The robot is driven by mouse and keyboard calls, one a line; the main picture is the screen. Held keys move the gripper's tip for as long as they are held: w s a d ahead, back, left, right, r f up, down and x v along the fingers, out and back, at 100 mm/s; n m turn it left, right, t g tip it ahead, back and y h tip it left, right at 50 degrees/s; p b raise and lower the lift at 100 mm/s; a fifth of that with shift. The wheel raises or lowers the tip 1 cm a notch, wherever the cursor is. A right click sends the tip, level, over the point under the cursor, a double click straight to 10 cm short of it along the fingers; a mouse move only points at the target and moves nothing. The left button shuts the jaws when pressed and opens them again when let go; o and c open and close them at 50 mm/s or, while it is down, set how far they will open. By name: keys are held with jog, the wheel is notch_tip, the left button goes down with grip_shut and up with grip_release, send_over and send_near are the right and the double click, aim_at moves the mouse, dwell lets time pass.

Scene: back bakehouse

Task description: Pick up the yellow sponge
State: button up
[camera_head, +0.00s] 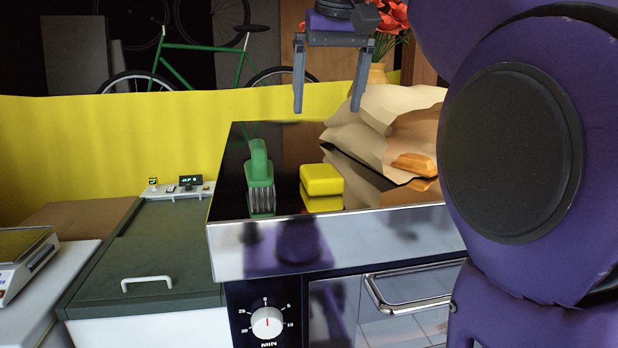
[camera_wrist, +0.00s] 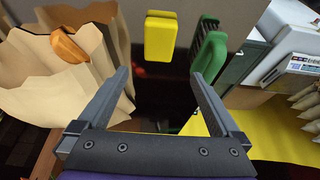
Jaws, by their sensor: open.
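The yellow sponge (camera_head: 322,180) is a small block lying on the dark glossy top of the oven, with its reflection just below it. In the wrist view the yellow sponge (camera_wrist: 161,38) shows near the top, ahead of the fingertips. My gripper (camera_head: 327,108) hangs in the air above and behind the sponge, apart from it. In the wrist view my gripper (camera_wrist: 159,80) has its two fingers spread wide with nothing between them.
A green-handled brush (camera_head: 260,180) stands left of the sponge. A paper bag with bread (camera_head: 375,130) is close on the right. A green-lidded chest (camera_head: 145,250) and a scale (camera_head: 27,258) are farther left. A vase of red flowers (camera_head: 392,22) stands behind.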

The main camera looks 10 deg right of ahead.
send_over(321, 171)
jog(key=s, duration=0.2)
jog(key=f, duration=0.7)
jog(key=shift+w+f, duration=0.2)
jog(key=shift+f, duration=0.05)
jog(key=shift+s+b+x, duration=0.15)
jog(key=shift+b+x, duration=0.05)
jog(key=shift+x, duration=1.1)
jog(key=shift+s+b+x, duration=0.1)
jog(key=shift+b+x, duration=0.1)
jog(key=shift+x, duration=1.1)
jog(key=shift+f, duration=0.35)
jog(key=c, duration=1.2)
jog(key=shift+o, duration=0.2)
jog(key=shift+r, duration=0.15)
notch_tip(321, 171, up, 10)
jog(key=shift+p, duration=0.4)
jog(key=shift+r, duration=0.1)
